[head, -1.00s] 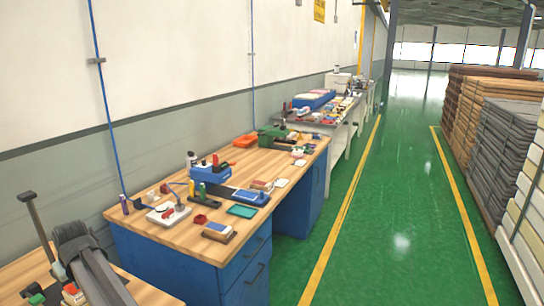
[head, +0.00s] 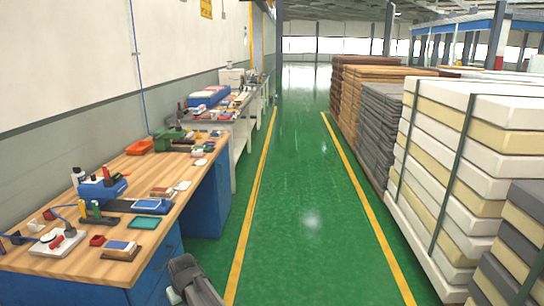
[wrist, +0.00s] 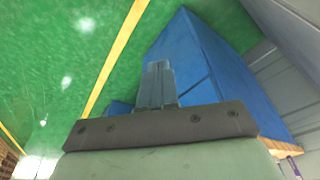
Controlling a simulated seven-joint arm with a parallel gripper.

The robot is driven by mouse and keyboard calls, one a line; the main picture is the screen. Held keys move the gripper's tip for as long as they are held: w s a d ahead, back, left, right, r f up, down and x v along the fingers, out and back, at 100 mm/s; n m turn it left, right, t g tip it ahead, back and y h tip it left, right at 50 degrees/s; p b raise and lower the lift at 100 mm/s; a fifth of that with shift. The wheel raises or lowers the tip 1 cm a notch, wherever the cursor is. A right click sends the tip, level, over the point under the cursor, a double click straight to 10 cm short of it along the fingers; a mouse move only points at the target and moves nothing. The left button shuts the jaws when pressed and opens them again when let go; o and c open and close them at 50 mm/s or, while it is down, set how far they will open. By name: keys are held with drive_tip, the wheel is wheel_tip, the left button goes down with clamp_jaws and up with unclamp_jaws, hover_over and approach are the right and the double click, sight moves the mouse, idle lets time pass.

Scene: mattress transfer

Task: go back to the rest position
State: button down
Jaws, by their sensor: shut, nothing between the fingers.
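My gripper (wrist: 157,84) shows in the wrist view with its two grey fingers together and nothing between them. It points out over the green floor, with the blue bench cabinet (wrist: 205,62) beyond and to the right. In the head view only a dark grey part of my arm shows at the bottom edge, just right of the bench's near corner. My fingertips cannot be made out there.
A wooden-topped workbench (head: 135,176) with tools and small parts stands at the left along the wall. Mattress stacks (head: 455,165) line the right side. Between the yellow lines the green aisle (head: 300,200) is clear.

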drive_tip(key=w+d+f+m+h, duration=0.15)
drive_tip(key=d+f, duration=0.25)
drive_tip(key=d, duration=1)
drive_tip(key=d+f+m, duration=0.3)
drive_tip(key=d+f, duration=0.1)
drive_tip(key=d, duration=1)
drive_tip(key=s+d+f+m+g, duration=0.1)
drive_tip(key=s+d+f+m, duration=0.15)
drive_tip(key=d, duration=0.45)
drive_tip(key=s+d+f+m, duration=0.1)
drive_tip(key=s+d, duration=0.2)
drive_tip(key=d, duration=0.4)
drive_tip(key=s+d+f+m+g, duration=0.1)
drive_tip(key=s+d, duration=0.2)
drive_tip(key=d, duration=0.5)
drive_tip(key=s+f+g, duration=0.3)
drive_tip(key=s+f, duration=0.7)
drive_tip(key=s, duration=0.4)
drive_tip(key=s+f+g, duration=0.3)
drive_tip(key=s+f, duration=0.8)
drive_tip(key=s, duration=0.4)
drive_tip(key=shift+s+a, duration=0.15)
drive_tip(key=shift+a, duration=0.15)
drive_tip(key=shift+r+h, duration=0.1)
drive_tip(key=shift+h, duration=0.15)
